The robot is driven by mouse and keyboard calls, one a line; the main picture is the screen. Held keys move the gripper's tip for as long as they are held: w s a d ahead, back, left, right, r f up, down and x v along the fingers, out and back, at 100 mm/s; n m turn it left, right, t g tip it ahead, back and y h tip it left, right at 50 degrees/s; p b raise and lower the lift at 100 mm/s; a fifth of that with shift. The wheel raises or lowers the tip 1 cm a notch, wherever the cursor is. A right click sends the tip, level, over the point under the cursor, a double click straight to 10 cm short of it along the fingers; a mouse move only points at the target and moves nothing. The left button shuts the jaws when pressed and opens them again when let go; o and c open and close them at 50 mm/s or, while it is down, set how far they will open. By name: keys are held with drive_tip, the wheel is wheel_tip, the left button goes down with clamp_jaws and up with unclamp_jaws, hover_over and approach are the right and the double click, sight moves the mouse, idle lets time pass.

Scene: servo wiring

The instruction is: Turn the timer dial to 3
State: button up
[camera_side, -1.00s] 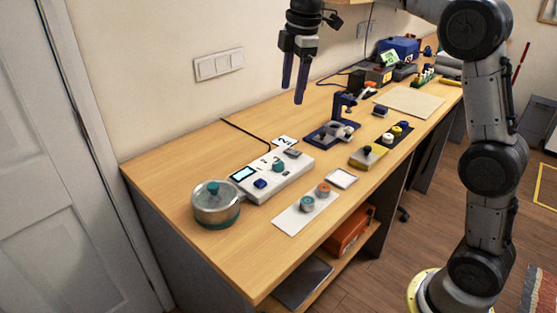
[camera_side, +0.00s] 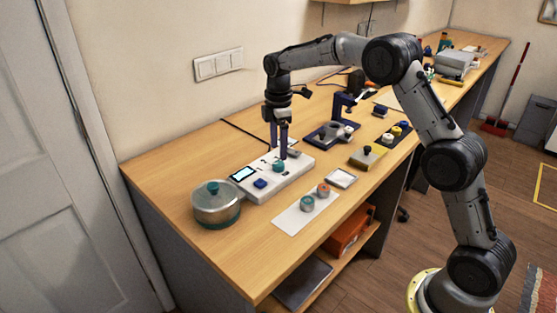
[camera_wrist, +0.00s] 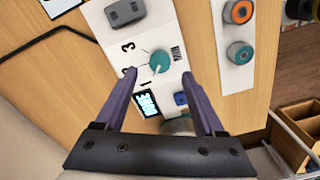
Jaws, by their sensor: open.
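The timer dial is a round teal knob (camera_side: 278,167) on a white control panel (camera_side: 297,176). In the wrist view the dial (camera_wrist: 160,61) shows from above, with the printed figures 1 and 3 beside it on the left; its exact pointing is too small to tell. My gripper (camera_side: 279,152) points down just above the dial. I cannot tell whether a finger touches the dial.
The panel also carries a lit screen (camera_wrist: 146,104), a blue button (camera_wrist: 181,98) and a grey rocker (camera_wrist: 125,11). A lidded pot (camera_side: 216,208) stands left of the panel. A white board with teal and orange knobs (camera_side: 300,213) lies in front. A blue clamp stand (camera_side: 340,112) stands behind right.

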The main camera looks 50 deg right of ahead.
sight(279, 163)
drive_tip(key=shift+f, duration=2.55)
clamp_jaws()
